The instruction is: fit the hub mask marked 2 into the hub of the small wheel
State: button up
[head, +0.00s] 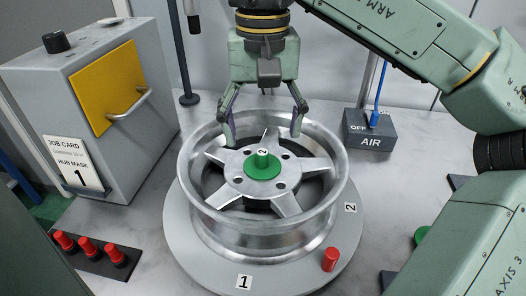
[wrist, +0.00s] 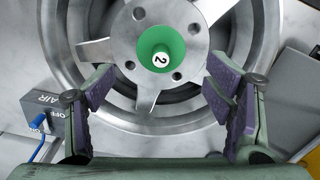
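The green hub mask marked 2 (head: 262,165) sits upright at the hub of the silver five-spoke wheel (head: 335,195), its round flange against the hub face. In the wrist view the mask (wrist: 161,48) is centred in the hub of the wheel (wrist: 115,48); whether it is fully seated I cannot tell. My gripper (head: 264,128) is open and empty, above the wheel on its far side. In the wrist view its purple-padded fingers (wrist: 165,95) are wide apart, with the mask beyond them and untouched.
The wheel lies on a grey turntable (head: 200,268) marked 1 and 2, with a red plug (head: 330,259). Several red plugs (head: 89,246) stand on a dark strip. A job card (head: 73,165) reads hub mask 1. An AIR box (head: 370,130) stands behind; another green piece (head: 422,235) is partly hidden.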

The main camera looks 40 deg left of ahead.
aim_at(263, 153)
notch_tip(263, 153, up, 6)
jog(key=shift+f+p, duration=0.15)
jog(key=shift+p, duration=0.15)
dwell(0.4)
